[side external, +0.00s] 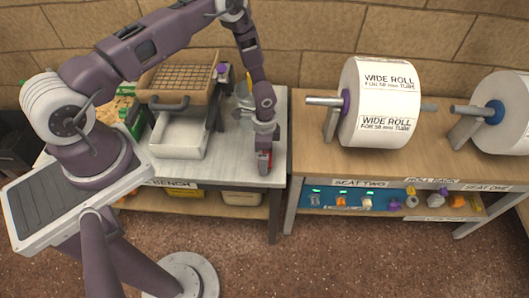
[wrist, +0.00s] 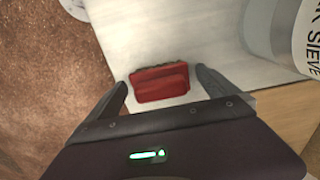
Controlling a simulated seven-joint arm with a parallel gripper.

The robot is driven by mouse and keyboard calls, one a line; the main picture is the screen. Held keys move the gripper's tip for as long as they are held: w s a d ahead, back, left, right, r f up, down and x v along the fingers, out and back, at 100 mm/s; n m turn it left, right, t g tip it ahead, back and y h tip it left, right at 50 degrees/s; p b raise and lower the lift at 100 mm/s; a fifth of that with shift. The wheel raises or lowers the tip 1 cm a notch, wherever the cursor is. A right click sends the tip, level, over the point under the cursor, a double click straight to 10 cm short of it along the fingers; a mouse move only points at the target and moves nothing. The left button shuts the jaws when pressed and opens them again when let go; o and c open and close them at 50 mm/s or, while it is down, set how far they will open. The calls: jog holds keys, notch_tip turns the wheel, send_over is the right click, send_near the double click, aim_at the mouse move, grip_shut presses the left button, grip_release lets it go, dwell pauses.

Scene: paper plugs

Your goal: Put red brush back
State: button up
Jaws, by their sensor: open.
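The red brush (wrist: 160,84) lies on the pale bench top, with dark bristles along its far edge in the wrist view. In the wrist view my gripper (wrist: 162,82) is open. Its two dark fingers stand on either side of the brush, with a small gap visible at each side.
A light cylinder marked SIEVE (wrist: 305,40) is at the upper right of the wrist view. On the bench (side external: 232,165), a wire-mesh tray (side external: 180,78) stands above a white bin (side external: 180,135). A wooden table (side external: 430,155) with large paper rolls (side external: 380,100) stands to the right.

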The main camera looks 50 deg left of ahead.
jog(key=s+a+r+n+t+y, duration=0.1)
jog(key=s+r+n, duration=0.1)
jog(key=r, duration=1.6)
jog(key=s+a+r+n+t+y, duration=0.1)
jog(key=s+r+n+t, duration=0.1)
jog(key=r, duration=1.6)
jog(key=s+d+r+n+t+h, duration=0.1)
jog(key=s+r, duration=0.4)
jog(key=s, duration=0.5)
jog(key=s+d+r+n+t+h, duration=0.1)
jog(key=s+d+r+n, duration=0.2)
jog(key=s+r, duration=0.3)
jog(key=s+n, duration=0.1)
jog(key=s, duration=0.2)
jog(key=shift+s+t, duration=0.3)
jog(key=shift+s, duration=0.1)
jog(key=shift+r, duration=0.1)
